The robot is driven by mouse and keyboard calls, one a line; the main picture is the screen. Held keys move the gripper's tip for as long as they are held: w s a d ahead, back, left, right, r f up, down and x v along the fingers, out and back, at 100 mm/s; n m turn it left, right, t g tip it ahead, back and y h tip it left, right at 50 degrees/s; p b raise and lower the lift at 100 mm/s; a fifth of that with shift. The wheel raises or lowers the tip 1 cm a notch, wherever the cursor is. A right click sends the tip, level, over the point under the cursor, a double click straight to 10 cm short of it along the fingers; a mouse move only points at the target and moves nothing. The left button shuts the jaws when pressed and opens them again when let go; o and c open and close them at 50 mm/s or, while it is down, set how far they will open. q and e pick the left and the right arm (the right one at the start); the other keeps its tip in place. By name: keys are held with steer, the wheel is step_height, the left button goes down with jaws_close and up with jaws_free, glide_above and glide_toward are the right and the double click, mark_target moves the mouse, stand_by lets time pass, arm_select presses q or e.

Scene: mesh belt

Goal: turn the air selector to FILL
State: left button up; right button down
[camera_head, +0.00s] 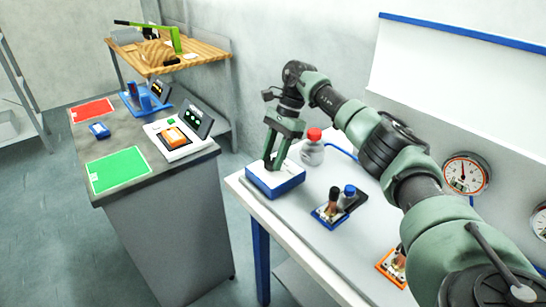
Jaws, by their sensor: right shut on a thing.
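A low blue box with a white top (278,188), which I take to be the air selector, sits at the far left end of the white bench. My right gripper (272,163) points down onto its top. Its fingers are shut on a part there, most likely the selector's knob, which the fingers hide. I cannot read the FILL mark or which way the selector points. My left gripper is not in view.
A red-capped bottle (312,152) stands close to my right gripper. A blue holder (325,216) and an orange-framed fitting (384,268) are nearer on the bench. A pressure gauge (466,174) is at the wall. A grey counter (170,220) stands apart on the left.

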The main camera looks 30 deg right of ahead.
steer(key=shift+w+r, duration=0.1)
steer(key=shift+r, duration=0.05)
steer(key=c, duration=0.9)
jaws_free()
steer(key=b+v, duration=0.1)
steer(key=v, duration=0.6)
steer(key=shift+r, duration=0.35)
steer(key=shift+d+f, duration=0.1)
steer(key=shift+d, duration=0.05)
